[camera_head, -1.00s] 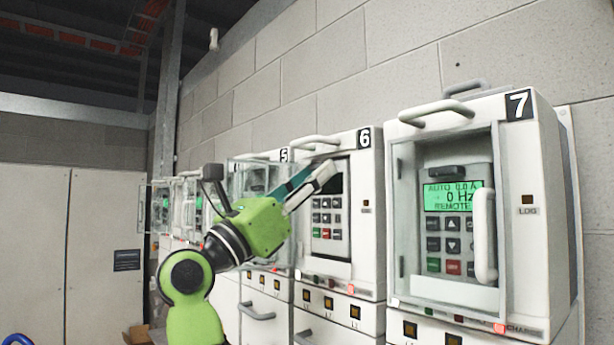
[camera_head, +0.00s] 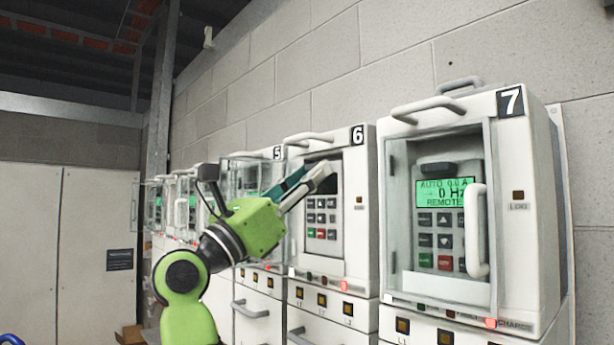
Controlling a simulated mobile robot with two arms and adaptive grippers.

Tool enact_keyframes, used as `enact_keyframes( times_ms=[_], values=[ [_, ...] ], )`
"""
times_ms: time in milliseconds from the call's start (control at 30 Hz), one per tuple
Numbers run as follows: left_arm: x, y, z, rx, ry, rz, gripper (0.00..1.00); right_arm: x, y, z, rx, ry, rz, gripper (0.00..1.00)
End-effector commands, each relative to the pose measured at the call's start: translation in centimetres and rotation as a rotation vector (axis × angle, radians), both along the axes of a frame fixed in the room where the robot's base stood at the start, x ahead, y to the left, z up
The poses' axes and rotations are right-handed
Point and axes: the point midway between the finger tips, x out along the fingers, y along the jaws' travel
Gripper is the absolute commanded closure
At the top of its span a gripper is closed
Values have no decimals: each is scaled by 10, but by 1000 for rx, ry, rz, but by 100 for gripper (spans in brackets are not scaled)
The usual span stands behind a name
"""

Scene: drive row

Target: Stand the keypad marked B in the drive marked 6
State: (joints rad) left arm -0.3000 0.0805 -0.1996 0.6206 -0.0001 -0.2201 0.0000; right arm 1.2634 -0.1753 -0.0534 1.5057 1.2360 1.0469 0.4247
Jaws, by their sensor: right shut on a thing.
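The drive marked 6 (camera_head: 356,275) is a white cabinet with its recess facing me. A grey keypad (camera_head: 322,218) with several buttons, one red and one green, stands upright in that recess. My right gripper (camera_head: 322,176), on a green arm, reaches in from the left and is shut at the top of this keypad. The fingers hide part of its display area, and no letter B can be read on it. An open glass door (camera_head: 240,172) stands left of the recess, partly behind my arm. My left gripper is not in view.
The drive marked 7 (camera_head: 552,220) stands close on the right, its door shut over a keypad with a lit green display. The drive marked 5 (camera_head: 262,158) and others continue to the left. Handles (camera_head: 430,106) stick out from the drives.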

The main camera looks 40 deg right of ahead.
Motion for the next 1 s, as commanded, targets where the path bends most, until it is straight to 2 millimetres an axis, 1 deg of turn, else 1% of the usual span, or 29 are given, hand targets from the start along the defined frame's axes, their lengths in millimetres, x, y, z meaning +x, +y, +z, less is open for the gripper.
enact_keyframes(
  times_ms=[33,433,767,800,833,867,1000],
  values=[
    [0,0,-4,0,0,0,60,0,0,-4,-1,0,0,93],
    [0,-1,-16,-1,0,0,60,0,-1,-20,-1,0,0,93],
    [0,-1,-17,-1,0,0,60,0,-1,-21,-1,-1,1,93],
    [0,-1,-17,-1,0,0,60,0,-1,-21,-1,-1,1,64],
    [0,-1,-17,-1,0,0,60,0,-1,-21,-1,-1,1,56],
    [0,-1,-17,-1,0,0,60,0,-1,-21,-1,-1,1,54],
    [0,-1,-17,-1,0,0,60,0,-1,-21,-1,-1,1,54]
  ],
)
